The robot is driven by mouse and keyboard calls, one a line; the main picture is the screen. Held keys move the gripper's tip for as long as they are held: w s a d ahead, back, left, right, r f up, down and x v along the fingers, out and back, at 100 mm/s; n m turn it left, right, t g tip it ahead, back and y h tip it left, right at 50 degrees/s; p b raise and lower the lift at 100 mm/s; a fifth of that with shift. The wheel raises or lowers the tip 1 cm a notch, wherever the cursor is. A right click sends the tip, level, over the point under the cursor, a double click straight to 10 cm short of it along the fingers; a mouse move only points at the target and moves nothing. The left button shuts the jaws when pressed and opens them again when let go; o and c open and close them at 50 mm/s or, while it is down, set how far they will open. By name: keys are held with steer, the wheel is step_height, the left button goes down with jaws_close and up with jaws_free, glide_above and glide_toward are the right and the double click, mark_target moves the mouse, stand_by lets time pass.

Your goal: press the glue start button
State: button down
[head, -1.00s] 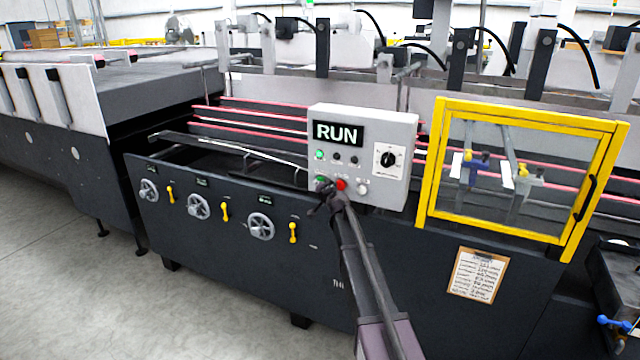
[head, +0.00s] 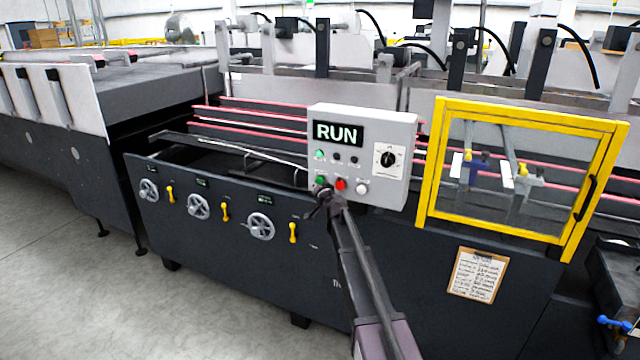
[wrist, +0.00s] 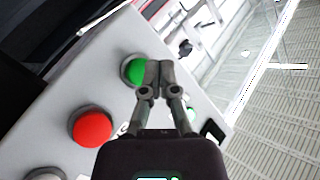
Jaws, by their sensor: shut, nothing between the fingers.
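The grey control box (head: 396,146) stands on the machine's front edge, with a display reading RUN (head: 338,134). In its lower row are a green button (head: 321,181), a red button (head: 341,185) and a white button (head: 362,188). My gripper (head: 322,206) is shut and empty, just below the green button in the head view. In the wrist view the closed fingertips (wrist: 159,66) overlap the right edge of the green button (wrist: 131,69); the red button (wrist: 90,127) is to the lower left. I cannot tell whether the fingertips touch the green button.
A small lit green lamp (head: 320,154) and a black rotary knob (head: 388,159) are also on the box. A yellow-framed guard (head: 437,165) stands to the right. Handwheels (head: 198,207) and yellow levers (head: 224,212) line the front panel at left. The floor in front is clear.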

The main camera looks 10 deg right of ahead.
steer(key=shift+s+a, duration=0.65)
steer(key=shift+s, duration=0.25)
steer(key=shift+s+a, duration=0.65)
steer(key=shift+s, duration=0.2)
steer(key=s+a+f+n+g+y+p, duration=0.1)
steer(key=s+a+f+n+g+p, duration=0.2)
steer(key=s, duration=0.7)
steer(key=s+a+f+n+g+y+p, duration=0.15)
steer(key=s+f+g, duration=0.3)
steer(key=s, duration=0.55)
steer(key=s+d+g+h+p, duration=0.1)
steer(key=s+d+g+h, duration=0.1)
steer(key=s, duration=0.9)
steer(key=s+d+f+n+g+h+p, duration=0.1)
steer(key=s+d+g+h, duration=0.2)
steer(key=s, duration=0.9)
steer(key=g, duration=0.3)
steer(key=shift+s+d+f+g, duration=0.2)
steer(key=shift+s+d+g, duration=0.05)
steer(key=shift+d+g, duration=0.15)
